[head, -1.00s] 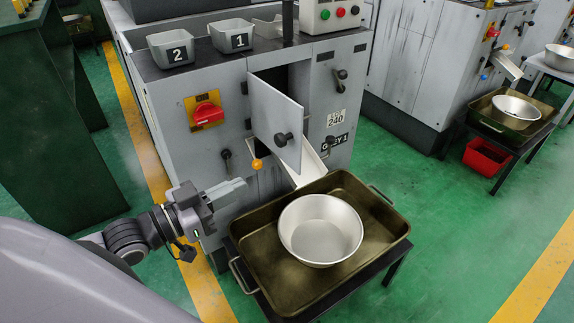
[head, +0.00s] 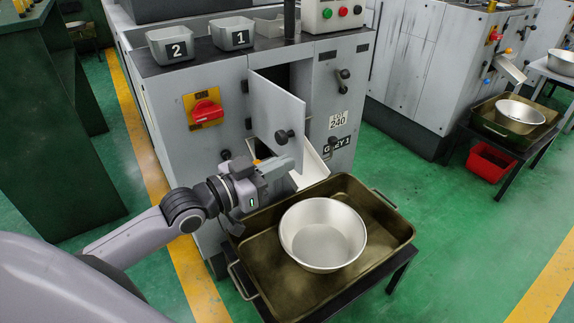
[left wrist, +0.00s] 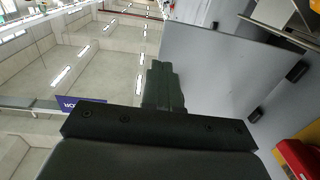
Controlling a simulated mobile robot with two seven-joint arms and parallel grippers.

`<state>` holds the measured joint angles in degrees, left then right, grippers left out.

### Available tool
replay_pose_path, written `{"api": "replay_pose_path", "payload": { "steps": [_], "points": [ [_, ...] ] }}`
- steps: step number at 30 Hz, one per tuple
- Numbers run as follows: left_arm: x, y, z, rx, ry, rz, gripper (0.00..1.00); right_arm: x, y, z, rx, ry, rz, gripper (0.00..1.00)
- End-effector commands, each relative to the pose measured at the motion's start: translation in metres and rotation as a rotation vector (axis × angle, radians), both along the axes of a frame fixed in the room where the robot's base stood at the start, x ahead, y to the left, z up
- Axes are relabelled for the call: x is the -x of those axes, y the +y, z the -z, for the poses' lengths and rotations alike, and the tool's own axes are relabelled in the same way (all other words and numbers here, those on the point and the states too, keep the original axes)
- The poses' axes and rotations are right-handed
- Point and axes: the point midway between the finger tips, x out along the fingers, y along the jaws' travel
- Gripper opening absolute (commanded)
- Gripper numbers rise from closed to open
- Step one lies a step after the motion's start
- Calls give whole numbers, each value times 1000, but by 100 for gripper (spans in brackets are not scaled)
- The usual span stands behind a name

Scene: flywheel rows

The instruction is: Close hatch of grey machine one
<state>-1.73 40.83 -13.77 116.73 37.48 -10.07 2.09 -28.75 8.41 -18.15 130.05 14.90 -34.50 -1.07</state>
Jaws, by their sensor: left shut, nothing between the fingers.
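The grey machine one (head: 224,150), labelled "GREY 1", stands in the middle of the head view. Its hatch (head: 272,113) is hinged at its left side and stands ajar, with the dark opening showing behind it. A dark round knob (head: 284,136) sits on the hatch. My left gripper (head: 282,167) is shut and empty, just below and in front of the hatch's lower part; I cannot tell if it touches. In the left wrist view the shut fingers (left wrist: 163,88) point up beside the grey hatch panel (left wrist: 215,70). My right gripper is not in view.
A metal bowl (head: 322,236) sits in a brown tray (head: 262,285) on a low black stand before the machine. A white chute (head: 312,168) slopes down under the hatch. A red switch (head: 206,110) is left of the hatch. Bins one and two stand on top.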

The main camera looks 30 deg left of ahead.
Motion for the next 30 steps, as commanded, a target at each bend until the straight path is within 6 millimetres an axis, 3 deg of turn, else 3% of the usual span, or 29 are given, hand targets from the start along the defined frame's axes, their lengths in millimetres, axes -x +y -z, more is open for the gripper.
{"api": "replay_pose_path", "payload": {
  "steps": [7,30],
  "points": [
    [-14,-7,0,0,-1,0,0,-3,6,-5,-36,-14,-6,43],
    [-23,-13,-3,5,1,-38,0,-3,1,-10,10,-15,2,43]
  ]
}}
